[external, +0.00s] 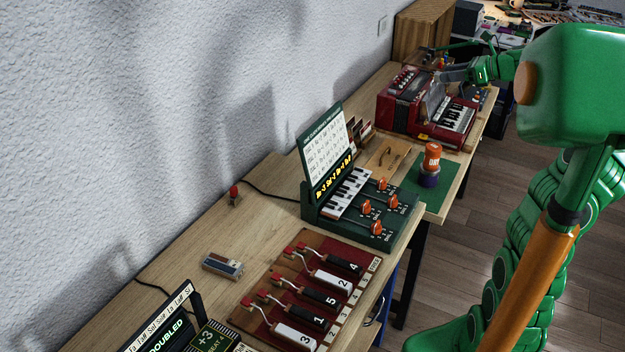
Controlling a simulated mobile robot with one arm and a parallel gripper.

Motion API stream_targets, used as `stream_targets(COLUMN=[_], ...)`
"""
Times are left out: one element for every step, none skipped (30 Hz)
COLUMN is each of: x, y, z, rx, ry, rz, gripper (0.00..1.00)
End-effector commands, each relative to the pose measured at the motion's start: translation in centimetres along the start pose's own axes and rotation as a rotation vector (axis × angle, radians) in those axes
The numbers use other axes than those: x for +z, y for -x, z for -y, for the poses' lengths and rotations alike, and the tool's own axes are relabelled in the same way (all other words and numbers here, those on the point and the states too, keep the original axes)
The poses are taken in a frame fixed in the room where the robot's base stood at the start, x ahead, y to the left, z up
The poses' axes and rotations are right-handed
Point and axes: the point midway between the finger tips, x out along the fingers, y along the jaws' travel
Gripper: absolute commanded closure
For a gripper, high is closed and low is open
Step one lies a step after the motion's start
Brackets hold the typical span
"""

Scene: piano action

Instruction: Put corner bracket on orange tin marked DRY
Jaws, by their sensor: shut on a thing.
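The orange tin marked DRY (432,156) stands upright on a dark purple base (429,180), on a green mat near the table's front edge. My gripper (443,77) is at the far end of the table, above and behind the red accordion, well beyond the tin. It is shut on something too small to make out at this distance. I cannot pick out the corner bracket for certain anywhere in view.
The red accordion (398,112) stands close below my gripper. A green keyboard unit with an upright panel (327,145) stands left of the tin. A wooden board (388,158) lies beside the green mat (443,196). A red board with numbered keys (310,292) lies nearer.

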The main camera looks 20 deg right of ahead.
Motion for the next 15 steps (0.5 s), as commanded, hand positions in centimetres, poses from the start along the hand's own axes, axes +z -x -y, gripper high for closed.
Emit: stream_targets(x=[-0.3,-0.4,-0.6,-0.7,-0.8,-0.9,-1.0,-1.1,-1.2,-1.3,-1.4,-1.5,-1.6,-1.8,-2.5], y=[0.8,1.2,1.7,2.0,2.3,2.8,3.1,3.4,3.8,4.1,4.3,4.7,5.0,5.2,4.6], z=[0.3,0.4,0.5,0.5,0.5,0.6,0.6,0.6,0.7,0.7,0.8,0.8,0.9,0.9,0.8], rx=[-0.004,-0.005,-0.006,-0.005,-0.004,-0.004,-0.004,-0.003,-0.003,-0.004,-0.004,-0.005,-0.006,-0.006,-0.001], ry=[-0.001,-0.001,0.000,0.000,0.000,0.000,0.000,0.001,0.000,0.000,0.000,0.000,0.000,0.000,-0.004], rz=[0.000,0.000,-0.001,-0.001,-0.001,0.000,0.000,0.000,0.000,0.000,0.000,0.000,0.000,0.000,0.000], gripper=[0.84,0.84,0.84,0.84,0.84,0.84,0.84,0.84,0.84,0.84,0.84,0.84,0.84,0.84,0.84])
